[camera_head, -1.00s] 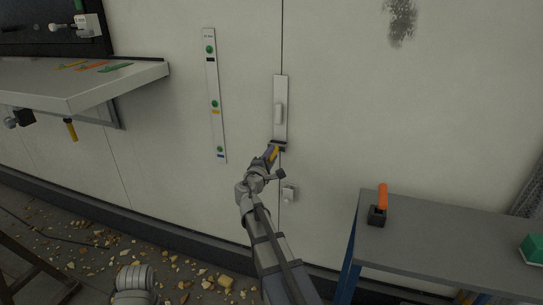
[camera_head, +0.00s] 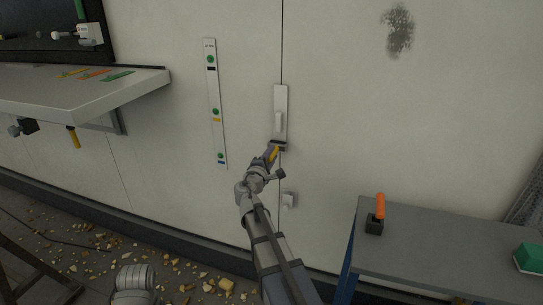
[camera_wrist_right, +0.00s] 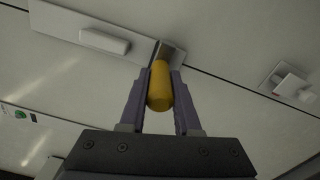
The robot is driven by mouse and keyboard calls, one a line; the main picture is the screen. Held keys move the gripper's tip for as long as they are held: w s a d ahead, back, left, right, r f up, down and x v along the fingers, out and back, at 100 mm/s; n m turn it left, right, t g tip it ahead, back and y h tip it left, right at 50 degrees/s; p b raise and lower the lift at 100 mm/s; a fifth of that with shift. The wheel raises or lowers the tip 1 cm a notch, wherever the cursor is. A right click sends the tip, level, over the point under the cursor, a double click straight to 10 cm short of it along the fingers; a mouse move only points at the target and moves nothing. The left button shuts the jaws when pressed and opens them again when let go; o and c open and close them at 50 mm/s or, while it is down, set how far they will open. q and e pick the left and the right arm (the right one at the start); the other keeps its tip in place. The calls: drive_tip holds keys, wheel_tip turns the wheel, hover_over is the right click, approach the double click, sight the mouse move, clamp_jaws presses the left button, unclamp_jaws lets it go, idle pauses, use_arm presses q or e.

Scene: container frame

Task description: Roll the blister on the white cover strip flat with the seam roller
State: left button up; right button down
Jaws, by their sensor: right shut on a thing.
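The white cover strip (camera_head: 285,98) runs upright over a wall seam in the head view. Its blister (camera_head: 279,122) is a raised, pale oblong bump; it also shows in the right wrist view (camera_wrist_right: 104,41). My right gripper (camera_head: 268,158) is shut on the yellow handle (camera_wrist_right: 160,86) of the seam roller. The roller's dark, wide head (camera_head: 278,146) is at the strip's lower end, a little below the blister. Whether it touches the strip is unclear. My left gripper is not in view.
A small white wall fitting (camera_head: 288,200) is below the strip. A marked strip (camera_head: 215,130) is to its left. A grey table (camera_head: 440,250) at right bears an orange-handled tool (camera_head: 380,206) and a green block (camera_head: 530,258). A shelf (camera_head: 60,100) juts out at left. Rubble litters the floor.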

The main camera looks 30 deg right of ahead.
drive_tip(key=shift+w+d+r+p, duration=0.1)
drive_tip(key=shift+r+p, duration=1.15)
drive_tip(key=shift+r, duration=0.15)
drive_tip(key=shift+s+a+f, duration=0.1)
drive_tip(key=shift+s+a, duration=0.25)
drive_tip(key=v, duration=1.4)
